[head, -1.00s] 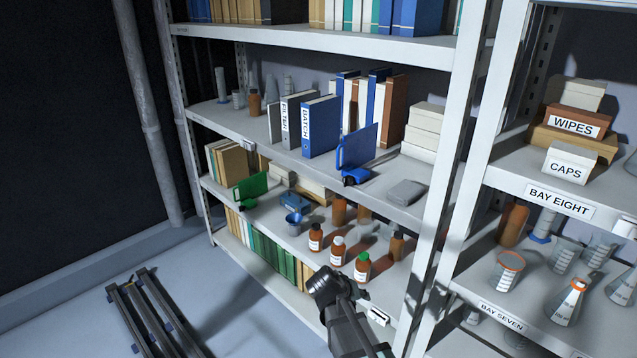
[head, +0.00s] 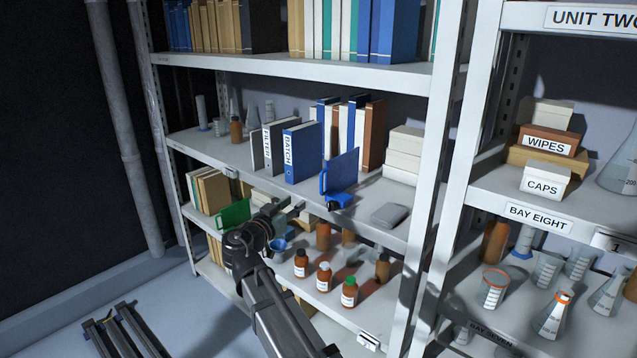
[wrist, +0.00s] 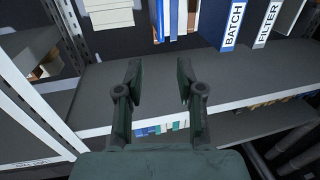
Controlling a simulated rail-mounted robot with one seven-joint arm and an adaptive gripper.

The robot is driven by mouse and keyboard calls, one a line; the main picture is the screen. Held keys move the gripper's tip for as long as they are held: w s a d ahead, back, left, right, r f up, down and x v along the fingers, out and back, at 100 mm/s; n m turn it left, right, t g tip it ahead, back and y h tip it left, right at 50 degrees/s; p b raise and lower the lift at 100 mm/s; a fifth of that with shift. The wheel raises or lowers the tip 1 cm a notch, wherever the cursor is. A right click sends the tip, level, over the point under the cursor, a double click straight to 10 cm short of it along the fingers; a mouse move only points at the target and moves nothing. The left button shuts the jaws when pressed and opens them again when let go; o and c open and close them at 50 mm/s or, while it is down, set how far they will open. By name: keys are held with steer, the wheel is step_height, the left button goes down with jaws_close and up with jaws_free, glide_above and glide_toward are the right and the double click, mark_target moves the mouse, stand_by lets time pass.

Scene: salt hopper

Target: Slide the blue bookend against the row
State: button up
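The blue bookend (head: 341,170) stands upright on the middle shelf, with its blue foot toward the shelf's front edge. The row of blue, white and brown books (head: 374,135) stands behind it. The blue BATCH binder (head: 302,153) and the FILTER binder (head: 273,148) stand to its left. My gripper (head: 290,213) is in front of the shelf edge, left of and lower than the bookend, and apart from it. In the wrist view my gripper (wrist: 158,82) has its fingers spread with nothing between them. I cannot make out the bookend there.
A grey flat object (head: 389,215) lies right of the bookend, and pale boxes (head: 403,155) are stacked behind it. Brown bottles (head: 324,276) and a green bookend (head: 233,214) are on the shelf below. A white upright (head: 436,150) stands at the right.

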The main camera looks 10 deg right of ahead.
mark_target(321, 183)
steer(key=shift+p+x, duration=2.9)
steer(key=shift+x, duration=5.5)
steer(key=shift+a+f, duration=0.1)
steer(key=shift+c, duration=0.3)
jaws_close()
